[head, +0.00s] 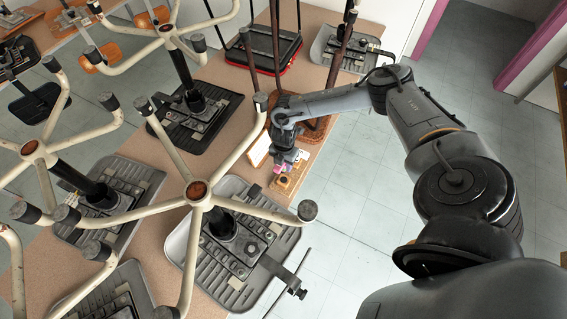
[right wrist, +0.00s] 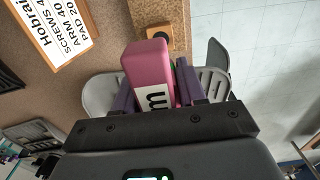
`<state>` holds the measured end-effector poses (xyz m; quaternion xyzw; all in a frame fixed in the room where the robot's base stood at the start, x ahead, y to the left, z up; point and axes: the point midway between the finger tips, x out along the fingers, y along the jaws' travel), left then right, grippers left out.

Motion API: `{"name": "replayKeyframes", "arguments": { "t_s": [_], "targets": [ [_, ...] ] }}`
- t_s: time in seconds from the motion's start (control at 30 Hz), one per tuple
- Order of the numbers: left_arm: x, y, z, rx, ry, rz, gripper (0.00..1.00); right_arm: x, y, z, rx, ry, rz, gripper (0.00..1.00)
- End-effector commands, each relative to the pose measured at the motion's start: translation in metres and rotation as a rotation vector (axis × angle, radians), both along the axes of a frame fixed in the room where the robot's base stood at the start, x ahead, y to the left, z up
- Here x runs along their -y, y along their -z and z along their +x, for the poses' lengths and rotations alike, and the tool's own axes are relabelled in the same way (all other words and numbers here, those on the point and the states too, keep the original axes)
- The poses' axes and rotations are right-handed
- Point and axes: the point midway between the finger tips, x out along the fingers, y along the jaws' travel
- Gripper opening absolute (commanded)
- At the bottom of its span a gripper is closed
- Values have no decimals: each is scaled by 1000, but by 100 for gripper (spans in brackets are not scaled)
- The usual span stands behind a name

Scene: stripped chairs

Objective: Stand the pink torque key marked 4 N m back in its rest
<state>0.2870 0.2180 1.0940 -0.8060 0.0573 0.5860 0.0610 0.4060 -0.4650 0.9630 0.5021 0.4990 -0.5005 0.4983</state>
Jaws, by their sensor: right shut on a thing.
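My right gripper (head: 291,158) is shut on the pink torque key (right wrist: 148,70), whose purple fingers sit on both sides of it in the right wrist view. A white label with a dark "m" shows on the key; the rest of its marking is hidden. In the head view the key (head: 281,168) is a small pink patch under the gripper. A light wooden block with a dark round spot, which looks like the rest (head: 284,182), is just below the key in that view. It also shows beyond the key in the right wrist view (right wrist: 152,33). My left gripper is not in view.
Upturned chair bases with pale legs (head: 200,192) crowd the bench (head: 150,255) to the left. A black-edged red case (head: 262,55) stands behind. Tiled floor is clear to the right.

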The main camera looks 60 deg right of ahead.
Motion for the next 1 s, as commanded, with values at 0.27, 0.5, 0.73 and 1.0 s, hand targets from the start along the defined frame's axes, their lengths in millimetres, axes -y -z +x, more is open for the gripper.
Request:
{"name": "replayKeyframes", "arguments": {
  "t_s": [0.27,0.5,0.73,1.0],
  "targets": [
    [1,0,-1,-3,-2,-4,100,0,-1,0,1,1,0,0],
    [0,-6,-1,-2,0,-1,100,0,-2,0,1,1,0,0],
    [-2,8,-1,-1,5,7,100,0,16,0,1,1,0,0],
    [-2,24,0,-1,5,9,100,0,39,1,1,0,-1,0]
  ]
}}
